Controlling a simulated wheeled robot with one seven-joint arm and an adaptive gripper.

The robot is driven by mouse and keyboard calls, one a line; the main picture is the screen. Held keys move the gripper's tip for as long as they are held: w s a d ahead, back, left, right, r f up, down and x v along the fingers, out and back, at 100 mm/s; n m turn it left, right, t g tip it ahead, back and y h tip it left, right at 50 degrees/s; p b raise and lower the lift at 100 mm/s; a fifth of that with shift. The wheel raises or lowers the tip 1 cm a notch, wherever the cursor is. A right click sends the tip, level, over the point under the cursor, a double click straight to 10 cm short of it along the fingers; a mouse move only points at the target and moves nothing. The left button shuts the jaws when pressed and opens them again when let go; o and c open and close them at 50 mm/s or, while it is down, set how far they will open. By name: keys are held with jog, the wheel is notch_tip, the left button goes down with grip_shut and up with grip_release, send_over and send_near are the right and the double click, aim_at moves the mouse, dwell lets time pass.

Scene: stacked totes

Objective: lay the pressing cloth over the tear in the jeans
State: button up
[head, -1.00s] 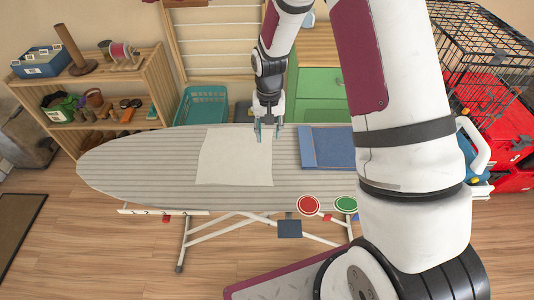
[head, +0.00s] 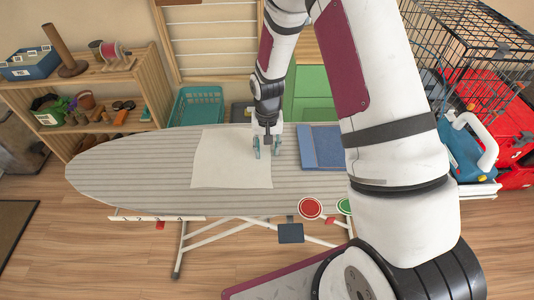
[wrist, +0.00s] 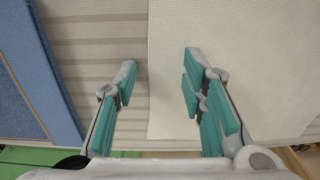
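The pressing cloth (head: 225,160), a pale cream rectangle, lies flat on the striped ironing board; it also shows in the wrist view (wrist: 230,50). The jeans (head: 323,150), folded blue denim, lie on the board to the right of the cloth, apart from it, partly hidden behind my arm. Their edge shows at the left of the wrist view (wrist: 20,70). I cannot see the tear. My gripper (head: 267,150) is open and empty, pointing down over the cloth's right edge. In the wrist view its fingers (wrist: 157,78) stand apart on either side of that edge.
The ironing board (head: 110,165) has bare room left of the cloth. A red disc (head: 310,208) and a green disc (head: 344,206) stand at its near edge. A teal basket (head: 196,106), wooden shelf (head: 100,90) and green drawers (head: 312,90) are behind; a wire cage (head: 465,50) stands right.

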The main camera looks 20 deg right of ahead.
grip_shut()
dwell(1.3)
jog(key=shift+r+p, duration=0.65)
jog(key=shift+r, duration=0.95)
jog(key=shift+f, duration=0.1)
jog(key=s+d+r+p, duration=0.2)
jog(key=d+r+p, duration=0.2)
jog(key=d+r, duration=0.6)
jog(key=s+d+r+p, duration=0.2)
jog(key=d+r+p, duration=0.2)
jog(key=d+r, duration=0.5)
notch_tip(320, 180, up, 7)
jog(key=shift+d+f, duration=0.1)
jog(key=shift+d, duration=0.25)
